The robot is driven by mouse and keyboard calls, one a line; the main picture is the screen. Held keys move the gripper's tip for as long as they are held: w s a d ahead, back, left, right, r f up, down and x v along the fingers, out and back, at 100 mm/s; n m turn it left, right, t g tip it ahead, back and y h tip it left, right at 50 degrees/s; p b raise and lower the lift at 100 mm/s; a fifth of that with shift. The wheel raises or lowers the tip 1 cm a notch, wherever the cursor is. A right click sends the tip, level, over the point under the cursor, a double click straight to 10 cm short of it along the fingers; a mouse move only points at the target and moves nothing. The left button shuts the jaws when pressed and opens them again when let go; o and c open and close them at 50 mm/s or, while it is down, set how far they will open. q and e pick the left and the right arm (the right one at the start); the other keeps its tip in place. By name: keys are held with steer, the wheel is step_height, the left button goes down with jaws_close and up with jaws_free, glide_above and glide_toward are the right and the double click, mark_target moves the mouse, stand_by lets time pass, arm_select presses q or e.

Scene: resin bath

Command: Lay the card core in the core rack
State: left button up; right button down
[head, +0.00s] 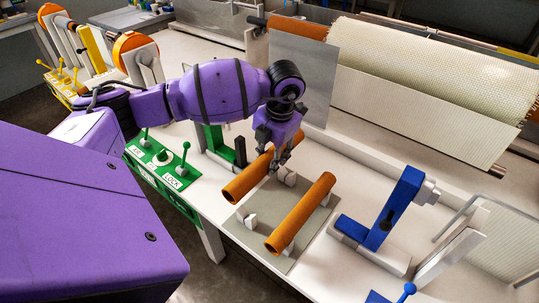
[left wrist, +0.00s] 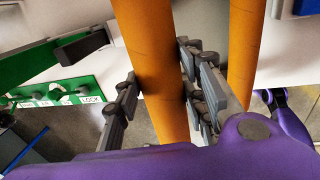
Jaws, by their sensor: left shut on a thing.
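My left gripper (head: 282,160) is shut on an orange-brown card core (head: 248,180), gripping it around its middle. In the left wrist view this core (left wrist: 155,60) runs between the two dark fingers (left wrist: 165,100). The core rack (head: 241,236) is a grey plate with small white supports on the table. A second, similar card core (head: 302,212) lies along the right side of the rack. The held core is roughly parallel to it, over the rack's left side. Two white supports (head: 287,177) (head: 250,220) show bare beside the held core. The core's far end is partly hidden by my gripper.
A green control panel (head: 163,172) with levers is left of the rack, a green stand (head: 215,138) behind it. A blue device (head: 397,208) stands to the right. A grey upright plate (head: 306,80) and a large pale mesh roll (head: 430,75) are behind.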

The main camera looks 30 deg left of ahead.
arm_select(q)
steer(key=shift+w, duration=0.1)
steer(key=shift+f, duration=0.85)
step_height(320, 180, down, 3)
steer(key=shift+r+b, duration=0.2)
steer(key=shift+b, duration=0.5)
steer(key=shift+f+b, duration=1.5)
steer(key=shift+f, duration=2.2)
arm_select(e)
steer(key=shift+s+d+f, duration=0.15)
steer(key=shift+s+f, duration=0.1)
steer(key=shift+f, duration=0.8)
steer(key=shift+s+d+f, duration=0.1)
steer(key=shift+s+f, duration=0.1)
steer(key=shift+f, duration=0.8)
steer(key=shift+s, duration=0.15)
arm_select(q)
steer(key=o, duration=1.4)
steer(key=shift+c, duration=0.2)
arm_select(e)
steer(key=shift+s+d, duration=0.1)
steer(key=shift+s, duration=0.1)
